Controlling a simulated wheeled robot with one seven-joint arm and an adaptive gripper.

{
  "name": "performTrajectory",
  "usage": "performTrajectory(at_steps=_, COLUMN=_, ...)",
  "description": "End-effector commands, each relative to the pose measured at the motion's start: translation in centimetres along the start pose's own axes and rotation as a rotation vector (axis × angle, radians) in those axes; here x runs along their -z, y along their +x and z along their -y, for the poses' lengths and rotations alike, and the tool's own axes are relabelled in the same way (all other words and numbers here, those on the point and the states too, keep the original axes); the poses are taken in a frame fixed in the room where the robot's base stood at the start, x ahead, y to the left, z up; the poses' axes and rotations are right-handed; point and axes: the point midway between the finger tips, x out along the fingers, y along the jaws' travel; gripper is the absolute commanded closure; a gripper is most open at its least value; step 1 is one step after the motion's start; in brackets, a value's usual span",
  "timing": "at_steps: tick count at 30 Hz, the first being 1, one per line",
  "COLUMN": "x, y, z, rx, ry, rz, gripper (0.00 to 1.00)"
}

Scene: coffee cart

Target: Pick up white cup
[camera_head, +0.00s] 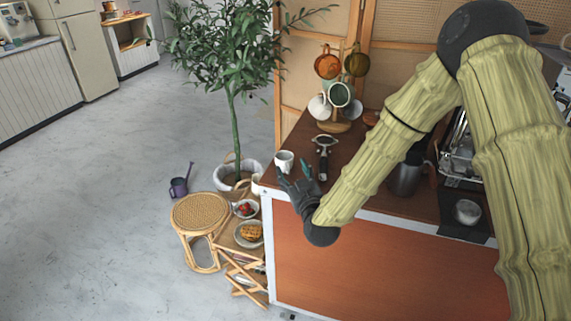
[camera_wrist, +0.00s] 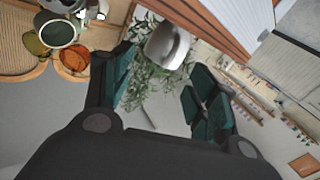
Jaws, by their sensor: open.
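The white cup (camera_head: 284,161) stands upright on the brown countertop, near the cart's left end. My gripper (camera_head: 293,173) is at the counter's front left edge, just in front of the cup, with its dark fingers spread and empty. In the wrist view the white cup (camera_wrist: 167,46) appears just beyond the fingertips, roughly between the two teal-padded fingers of my gripper (camera_wrist: 160,68). I cannot tell the exact gap between fingers and cup.
A portafilter (camera_head: 324,150) lies right of the cup. Behind stands a mug tree (camera_head: 336,126) with hanging mugs. A metal pitcher (camera_head: 405,178) is farther right under my arm. A rattan stool (camera_head: 200,213), small plates and a potted tree (camera_head: 237,165) stand left of the cart.

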Motion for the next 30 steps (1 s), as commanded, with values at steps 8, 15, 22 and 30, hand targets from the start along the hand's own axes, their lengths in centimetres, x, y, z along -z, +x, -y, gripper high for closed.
performTrajectory(at_steps=8, x=-0.2, y=2.7, z=0.5, rx=-0.003, ry=0.002, rz=0.001, gripper=0.41)
performTrajectory(at_steps=15, x=-0.4, y=4.9, z=0.5, rx=-0.003, ry=0.001, rz=0.001, gripper=0.41)
performTrajectory(at_steps=22, x=-0.5, y=5.1, z=0.5, rx=-0.003, ry=0.001, rz=0.001, gripper=0.41)
performTrajectory(at_steps=30, x=-0.5, y=5.1, z=0.5, rx=-0.003, ry=0.001, rz=0.001, gripper=0.83)
